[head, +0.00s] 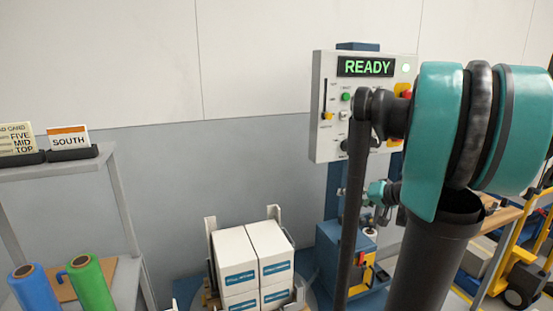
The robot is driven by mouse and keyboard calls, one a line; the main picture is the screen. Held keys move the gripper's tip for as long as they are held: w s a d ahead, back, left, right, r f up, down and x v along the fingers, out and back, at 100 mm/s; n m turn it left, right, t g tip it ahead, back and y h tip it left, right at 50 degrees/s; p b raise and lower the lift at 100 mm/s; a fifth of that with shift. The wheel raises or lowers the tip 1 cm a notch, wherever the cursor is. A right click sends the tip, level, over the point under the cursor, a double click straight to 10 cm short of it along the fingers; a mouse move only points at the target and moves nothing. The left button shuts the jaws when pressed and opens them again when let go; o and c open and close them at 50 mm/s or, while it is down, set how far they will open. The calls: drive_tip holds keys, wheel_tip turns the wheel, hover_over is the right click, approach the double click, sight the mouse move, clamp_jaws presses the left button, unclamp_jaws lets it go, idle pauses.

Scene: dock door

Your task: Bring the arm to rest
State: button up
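My arm is large on the right side of the head view, with teal and black joints and dark links. It passes in front of a control panel (328,150). Small teal and dark parts show behind the arm, below the panel; I cannot tell what all of them are. I cannot make out my gripper's fingers anywhere, and nothing held by it shows.
The panel's screen (366,67) reads READY, with a green light beside it. White boxes (239,254) stand stacked at bottom centre. A grey shelf (55,170) at left holds cards, with blue (35,288) and green (91,284) rolls below. A yellow cart (535,250) stands far right.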

drive_tip(key=s+a+f+n+g+h, duration=0.15)
drive_tip(key=s+a+f+g, duration=0.25)
drive_tip(key=s+a+f, duration=0.6)
drive_tip(key=s+d+f+g+h, duration=0.2)
drive_tip(key=s+f+h, duration=0.3)
drive_tip(key=s+f, duration=0.3)
drive_tip(key=s+d, duration=0.1)
drive_tip(key=s, duration=0.3)
drive_tip(key=shift+f+n, duration=0.3)
drive_tip(key=shift+n, duration=0.05)
